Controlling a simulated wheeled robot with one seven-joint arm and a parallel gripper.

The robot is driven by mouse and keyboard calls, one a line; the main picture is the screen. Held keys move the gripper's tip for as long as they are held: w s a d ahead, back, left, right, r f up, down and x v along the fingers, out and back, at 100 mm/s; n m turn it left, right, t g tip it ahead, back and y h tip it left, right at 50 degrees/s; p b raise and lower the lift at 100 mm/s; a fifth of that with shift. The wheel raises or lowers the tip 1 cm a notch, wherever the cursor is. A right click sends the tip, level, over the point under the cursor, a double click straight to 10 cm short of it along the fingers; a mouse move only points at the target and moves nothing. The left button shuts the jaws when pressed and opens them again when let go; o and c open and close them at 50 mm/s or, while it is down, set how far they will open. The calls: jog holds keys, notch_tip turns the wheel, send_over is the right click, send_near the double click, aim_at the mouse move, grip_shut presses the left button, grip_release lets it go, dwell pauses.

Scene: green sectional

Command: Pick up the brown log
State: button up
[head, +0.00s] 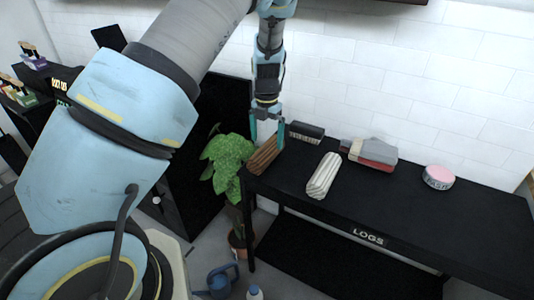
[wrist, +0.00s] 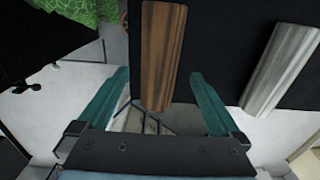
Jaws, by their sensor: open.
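The brown log (head: 263,156) lies at the left end of the black table (head: 430,217), close to its left edge. In the wrist view the brown log (wrist: 162,55) shows lengthwise, its near end between the two teal fingers in the picture. My gripper (head: 267,132) is above the log, pointing down, with its fingers apart. In the wrist view my gripper (wrist: 160,90) is open with nothing clamped; the exact height over the log is hard to tell.
A white ridged log (head: 323,175) lies to the right of the brown one. A dark block (head: 307,131), a grey and red stack (head: 370,153) and a pink-topped round tin (head: 439,177) stand further along. A green plant (head: 228,158) is left of the table, and a white wall is behind.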

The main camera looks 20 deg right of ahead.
aim_at(266, 148)
jog(key=shift+a+f+p, duration=0.15)
jog(key=shift+f+p, duration=0.55)
jog(key=shift+f, duration=2.2)
grip_shut()
